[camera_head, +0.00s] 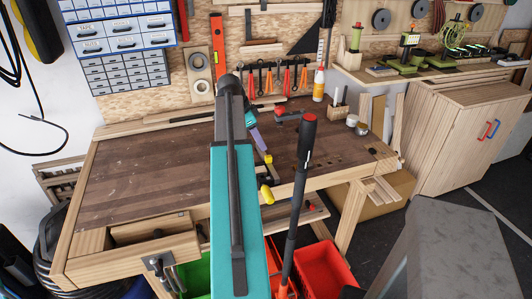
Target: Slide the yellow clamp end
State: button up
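A clamp with yellow parts lies on the front right half of the workbench (140,180). One yellow clamp end (266,194) shows at the bench's front edge, just right of my teal arm. A smaller yellow part (268,158) shows farther back on the top, with dark pieces between them. My arm rises through the middle of the view and hides part of the bench and perhaps part of the clamp. A teal and purple piece (254,130) shows beyond the arm, above the bench top. I cannot make out my gripper's fingers or whether it touches the clamp.
A red-handled tool (290,115), white bottle (319,84) and small jars (356,124) are at the back. The bench's left half is clear. A drawer (150,240) stands open at front left.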

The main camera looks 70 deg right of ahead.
aim_at(268, 156)
jog(key=shift+p+x, duration=0.8)
jog(key=shift+x, duration=3.15)
jog(key=shift+w, duration=0.1)
grip_shut()
